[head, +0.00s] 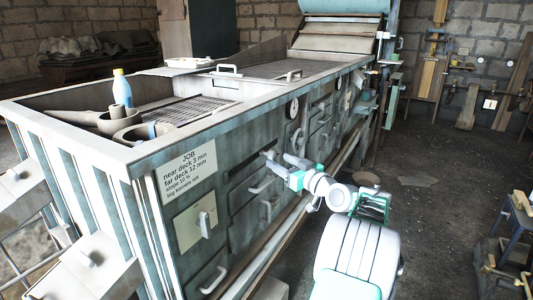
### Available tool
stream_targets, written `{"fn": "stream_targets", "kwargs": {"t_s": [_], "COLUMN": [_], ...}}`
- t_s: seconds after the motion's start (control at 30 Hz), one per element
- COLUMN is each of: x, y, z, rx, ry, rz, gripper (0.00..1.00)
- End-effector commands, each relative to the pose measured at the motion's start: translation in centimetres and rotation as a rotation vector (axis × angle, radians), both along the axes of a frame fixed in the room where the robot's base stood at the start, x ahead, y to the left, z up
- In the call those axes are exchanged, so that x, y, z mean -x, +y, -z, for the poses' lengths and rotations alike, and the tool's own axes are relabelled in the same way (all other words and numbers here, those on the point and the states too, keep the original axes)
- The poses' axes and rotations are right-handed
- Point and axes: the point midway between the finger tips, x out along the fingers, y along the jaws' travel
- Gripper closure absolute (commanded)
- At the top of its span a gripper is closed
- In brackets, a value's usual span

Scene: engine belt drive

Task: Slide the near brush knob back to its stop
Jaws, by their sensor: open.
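My gripper (277,162) is at the side panel of the long grey-green machine (235,135), near its middle. Its two pale fingers point left toward the panel and stand apart, with nothing seen between them. A small dark slot with a pale knob-like part (268,153) shows just left of the fingertips. It may be the near brush knob, but it is too small to be sure. I cannot tell whether the fingers touch it. My wrist and fingers hide part of the panel behind them.
Pale handles (261,184) and a lower handle (214,280) stick out from the panel. A job card (190,178) is at the near corner. A bottle (122,88) and round bowls stand on top. Dark floor (440,190) is open on the right; a blue stool (515,222) stands at the right edge.

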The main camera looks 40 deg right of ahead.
Motion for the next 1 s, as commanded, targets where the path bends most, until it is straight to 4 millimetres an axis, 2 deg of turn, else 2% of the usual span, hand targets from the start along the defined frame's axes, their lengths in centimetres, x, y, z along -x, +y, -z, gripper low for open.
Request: {"fn": "stream_targets", "kwargs": {"t_s": [0.2, 0.4, 0.67, 1.0], "x": [-3.1, -5.6, -6.0, -6.0], "y": [-1.5, -1.9, -1.7, -1.6], "z": [0.0, 0.0, 0.0, 0.0], "rx": [0.000, 0.000, 0.000, 0.000], "ry": [0.000, 0.000, 0.000, 0.000], "rz": [0.023, 0.028, 0.025, 0.023], "gripper": [0.45, 0.45, 0.45, 0.72]}}
